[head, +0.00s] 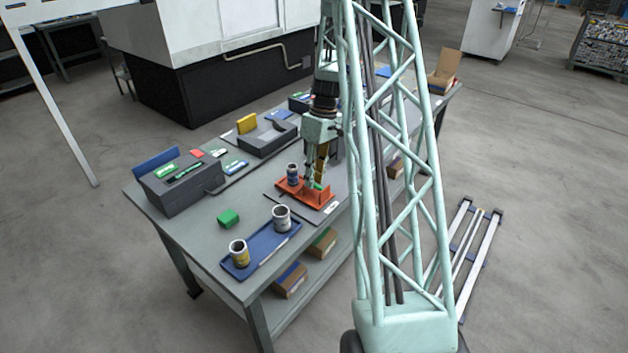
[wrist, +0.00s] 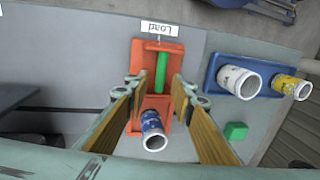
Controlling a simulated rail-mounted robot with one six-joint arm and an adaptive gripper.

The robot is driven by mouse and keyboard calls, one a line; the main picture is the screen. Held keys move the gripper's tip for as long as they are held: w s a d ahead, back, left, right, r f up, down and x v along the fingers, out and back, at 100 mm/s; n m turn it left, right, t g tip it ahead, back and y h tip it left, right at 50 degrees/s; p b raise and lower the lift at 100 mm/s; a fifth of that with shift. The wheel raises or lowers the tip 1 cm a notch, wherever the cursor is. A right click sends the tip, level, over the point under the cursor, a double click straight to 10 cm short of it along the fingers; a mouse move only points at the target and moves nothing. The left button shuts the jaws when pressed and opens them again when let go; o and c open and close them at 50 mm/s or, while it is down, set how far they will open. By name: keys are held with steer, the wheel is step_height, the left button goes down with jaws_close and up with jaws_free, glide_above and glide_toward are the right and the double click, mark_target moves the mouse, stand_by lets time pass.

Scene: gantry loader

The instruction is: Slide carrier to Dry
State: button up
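The orange-red carrier (head: 299,196) sits on a grey strip on the bench, beside a white label. In the wrist view the carrier (wrist: 139,58) lies by the label reading "Load" (wrist: 160,28), upside down in the picture. Its green handle bar (wrist: 162,72) stands toward one side. A blue-and-white cup (wrist: 153,128) is on the carrier and also shows in the head view (head: 293,171). My gripper (wrist: 157,86) is open over the carrier, with the green bar appearing between its fingertips. Contact cannot be told. No "Dry" label is readable.
A blue tray (head: 262,250) with two cups stands near the bench's front, with a green block (head: 228,217) beside it. The grey strip continues beyond my gripper, partly hidden by my arm.

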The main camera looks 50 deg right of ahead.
steer(key=shift+f, duration=0.2)
jaws_close()
steer(key=shift+d, duration=0.1)
